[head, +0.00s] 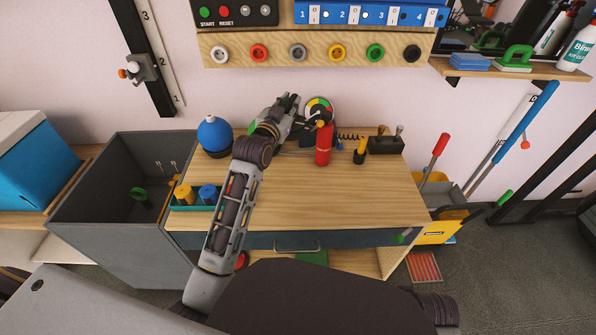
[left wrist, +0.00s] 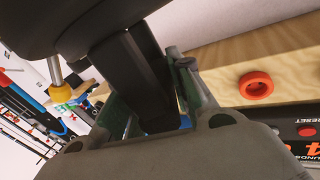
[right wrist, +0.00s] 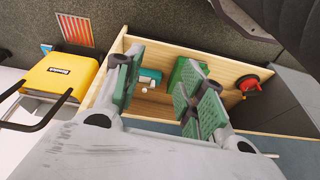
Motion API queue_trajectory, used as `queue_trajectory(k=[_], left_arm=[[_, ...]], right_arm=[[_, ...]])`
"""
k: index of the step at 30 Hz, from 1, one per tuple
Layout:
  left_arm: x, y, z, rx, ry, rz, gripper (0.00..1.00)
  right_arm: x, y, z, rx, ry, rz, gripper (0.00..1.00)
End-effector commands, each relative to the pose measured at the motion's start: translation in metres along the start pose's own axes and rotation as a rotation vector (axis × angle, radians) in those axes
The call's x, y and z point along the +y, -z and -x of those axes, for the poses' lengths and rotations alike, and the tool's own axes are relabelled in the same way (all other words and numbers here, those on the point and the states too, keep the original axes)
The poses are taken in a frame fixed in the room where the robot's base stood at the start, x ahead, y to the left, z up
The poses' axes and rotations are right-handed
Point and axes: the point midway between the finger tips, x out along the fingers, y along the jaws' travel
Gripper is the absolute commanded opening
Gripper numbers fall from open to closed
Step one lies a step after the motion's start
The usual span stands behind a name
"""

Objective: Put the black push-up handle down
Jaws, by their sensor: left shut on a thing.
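My left gripper (head: 292,108) is over the back of the wooden worktop. In the left wrist view its fingers (left wrist: 165,100) are shut on the black push-up handle (left wrist: 142,70), a thick dark bar between the green-grey pads. In the head view the handle is mostly hidden by the gripper, and I cannot tell whether it touches anything below. My right gripper (right wrist: 165,90) shows in the right wrist view, open and empty, with its fingers apart above a wooden shelf. It is not visible in the head view.
The worktop (head: 350,200) is clear in its middle and front. A red cylinder (head: 323,143), a round colored gauge (head: 319,108), a yellow-and-black tool (head: 361,151) and a black holder (head: 386,145) stand at its back. A blue sphere (head: 214,135) stands at back left, beside a grey bin (head: 110,190).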

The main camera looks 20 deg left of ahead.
Motion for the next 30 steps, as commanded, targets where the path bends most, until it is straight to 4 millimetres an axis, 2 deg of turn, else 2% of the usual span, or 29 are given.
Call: queue_trajectory(k=[6,13,25,30], left_arm=[[-0.001,0.007,-0.006,0.009,-0.004,-0.004,0.0],[-0.002,0.011,-0.009,0.007,-0.007,-0.005,0.0],[-0.002,0.013,-0.009,0.007,-0.007,-0.005,0.0],[-0.001,0.007,-0.009,0.006,-0.007,-0.005,0.0]], right_arm=[[-0.017,-0.001,0.018,0.022,0.039,0.007,0.4],[-0.026,-0.001,0.031,0.033,0.062,0.012,0.4],[-0.027,-0.001,0.033,0.034,0.065,0.013,0.4],[-0.028,-0.002,0.029,0.039,0.069,0.012,0.4]])
